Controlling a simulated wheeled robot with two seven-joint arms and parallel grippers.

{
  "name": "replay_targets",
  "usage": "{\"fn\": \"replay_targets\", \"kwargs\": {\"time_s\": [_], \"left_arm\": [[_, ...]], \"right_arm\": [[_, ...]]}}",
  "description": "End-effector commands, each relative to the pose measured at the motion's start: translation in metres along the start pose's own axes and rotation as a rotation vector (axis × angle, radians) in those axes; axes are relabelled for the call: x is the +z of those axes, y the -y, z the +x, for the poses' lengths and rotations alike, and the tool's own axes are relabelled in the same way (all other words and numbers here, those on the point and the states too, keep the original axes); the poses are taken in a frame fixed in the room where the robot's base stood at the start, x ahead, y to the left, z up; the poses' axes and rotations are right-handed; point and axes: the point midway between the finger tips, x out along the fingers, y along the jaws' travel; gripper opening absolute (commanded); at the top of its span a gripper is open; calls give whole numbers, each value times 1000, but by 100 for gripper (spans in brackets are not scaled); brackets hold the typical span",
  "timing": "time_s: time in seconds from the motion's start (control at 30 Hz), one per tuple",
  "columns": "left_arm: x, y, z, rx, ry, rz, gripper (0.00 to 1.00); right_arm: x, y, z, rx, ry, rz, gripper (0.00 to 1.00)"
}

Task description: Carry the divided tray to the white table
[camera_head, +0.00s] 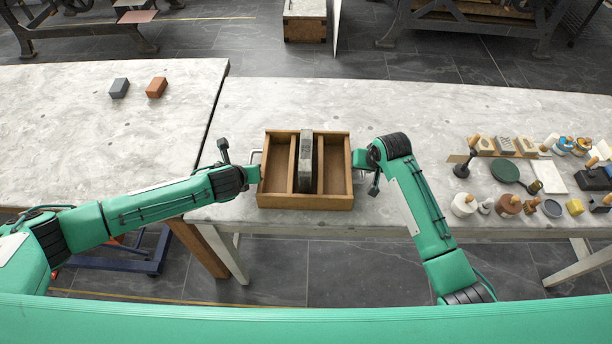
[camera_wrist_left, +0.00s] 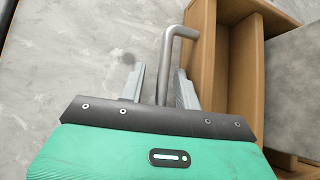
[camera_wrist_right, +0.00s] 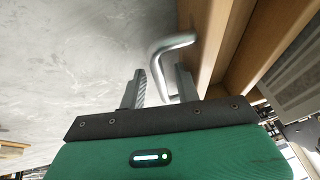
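The divided tray (camera_head: 342,202) is wooden with several compartments and a metal bar handle at each end. It sits near the front left edge of the right-hand pale-topped table (camera_head: 400,115). A grey slab (camera_head: 305,160) stands upright in its middle. My left gripper (camera_wrist_left: 160,85) is open, with the left handle (camera_wrist_left: 166,60) between its fingers. My right gripper (camera_wrist_right: 160,87) is open, with the right handle (camera_wrist_right: 160,58) between its fingers. Neither gripper visibly clamps its handle. A second pale-topped table (camera_head: 90,150) stands at left.
The left table holds a grey block (camera_head: 119,88) and a reddish block (camera_head: 157,87); the rest of its top is clear. Jars, stamps, a dark green disc (camera_head: 505,171) and tools crowd the right table's right end. A narrow gap separates the tables.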

Motion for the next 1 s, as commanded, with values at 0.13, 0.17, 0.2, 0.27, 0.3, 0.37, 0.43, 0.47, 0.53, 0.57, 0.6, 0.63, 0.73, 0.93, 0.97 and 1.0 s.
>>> {"fn": "replay_targets", "kwargs": {"time_s": [0.13, 0.17, 0.2, 0.27, 0.3, 0.37, 0.43, 0.47, 0.53, 0.57, 0.6, 0.63, 0.73, 0.93, 0.97, 1.0], "left_arm": [[0, 1, 0, -2, 0, 0, 32], [0, 1, 0, -3, 0, 0, 32], [0, 2, -1, -3, 0, 0, 32], [0, 2, -2, -3, 0, 0, 32], [0, 2, -4, -4, 0, 0, 32], [0, 2, -9, -4, 0, 0, 32], [0, 2, -18, -4, 0, 1, 32], [0, 1, -22, -5, 0, 1, 32], [0, 1, -35, -4, 0, 1, 32], [0, 1, -40, -5, 0, 0, 32], [0, 1, -48, -4, 0, 0, 32], [0, 1, -54, -4, 0, 0, 32], [0, 1, -74, -4, 0, 0, 32], [0, 0, -105, -2, 1, 0, 32], [0, 1, -108, -2, 1, 0, 32], [0, 1, -112, -3, 1, 0, 32]], "right_arm": [[0, 1, 0, -2, 0, -1, 32], [0, 1, 0, -2, 0, -1, 32], [0, 1, 0, -2, 0, -1, 32], [0, 1, 0, -2, 0, -1, 32], [0, 2, 0, -3, 0, -1, 32], [0, 2, 0, -3, 0, -1, 32], [0, 2, 0, -3, 1, -1, 32], [0, 2, 0, -3, 0, -1, 32], [0, 2, 0, -3, 1, -1, 32], [0, 2, 0, -3, 1, -1, 32], [0, 2, 0, -3, 1, -1, 32], [0, 2, 0, -3, 1, -1, 32], [0, 2, 0, -3, 1, -1, 32], [0, 2, 0, -3, 1, -1, 32], [0, 2, 0, -3, 1, -1, 32], [0, 2, 0, -3, 1, -1, 32]]}}
